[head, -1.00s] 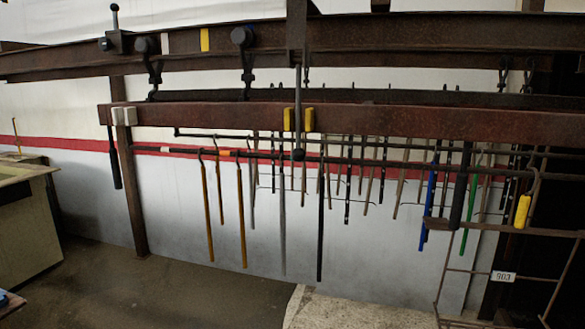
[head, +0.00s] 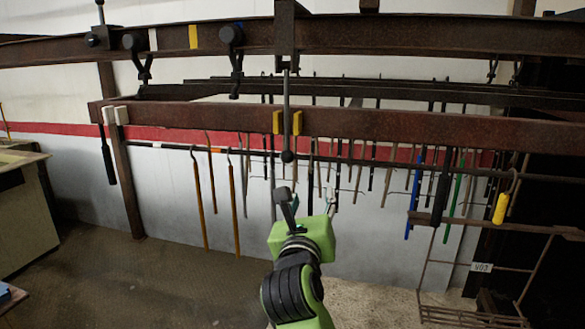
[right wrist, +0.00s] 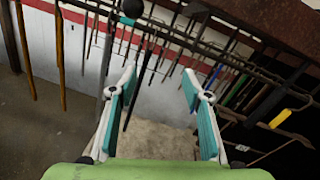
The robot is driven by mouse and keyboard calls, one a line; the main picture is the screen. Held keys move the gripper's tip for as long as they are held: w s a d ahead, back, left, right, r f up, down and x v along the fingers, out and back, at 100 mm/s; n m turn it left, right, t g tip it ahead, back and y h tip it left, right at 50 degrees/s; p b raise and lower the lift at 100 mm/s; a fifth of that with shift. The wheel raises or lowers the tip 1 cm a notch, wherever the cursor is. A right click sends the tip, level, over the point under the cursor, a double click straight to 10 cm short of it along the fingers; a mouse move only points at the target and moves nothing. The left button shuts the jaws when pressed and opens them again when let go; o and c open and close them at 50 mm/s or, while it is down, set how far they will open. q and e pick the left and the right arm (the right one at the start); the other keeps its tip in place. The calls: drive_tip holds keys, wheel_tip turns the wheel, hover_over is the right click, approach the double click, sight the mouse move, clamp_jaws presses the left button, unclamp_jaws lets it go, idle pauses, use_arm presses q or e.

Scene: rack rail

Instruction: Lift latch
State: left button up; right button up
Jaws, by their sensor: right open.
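A slim grey upright rod (head: 287,100) hangs from the upper beam, between two yellow blocks (head: 277,122) on the lower rail, and ends in a dark round knob (head: 287,156). It may be the latch; I cannot tell for certain. A dark ball (right wrist: 132,8), probably that knob, shows at the top edge of the right wrist view. My right gripper (head: 296,196) is below the knob and apart from it. In the right wrist view my right gripper (right wrist: 158,75) has its teal-lined fingers spread, with nothing between them. My left gripper is out of view.
The rusty lower rail (head: 190,115) and upper beam (head: 400,36) cross the view. Several rods hang behind, among them a yellow-brown one (head: 233,205) and a blue one (head: 414,195). A yellow handle (head: 501,208) hangs at right. The floor at left is clear.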

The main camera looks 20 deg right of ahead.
sight(288, 159)
drive_tip(key=s+a+r+t+y, duration=0.1)
drive_tip(key=s+a+r+y, duration=0.2)
drive_tip(key=a+r+y, duration=0.3)
drive_tip(key=shift+h, duration=0.7)
drive_tip(key=x, duration=0.9)
drive_tip(key=r+p+x, duration=0.1)
drive_tip(key=x, duration=0.4)
drive_tip(key=shift+d+r, duration=0.1)
drive_tip(key=shift+d, duration=0.25)
drive_tip(key=c, duration=1)
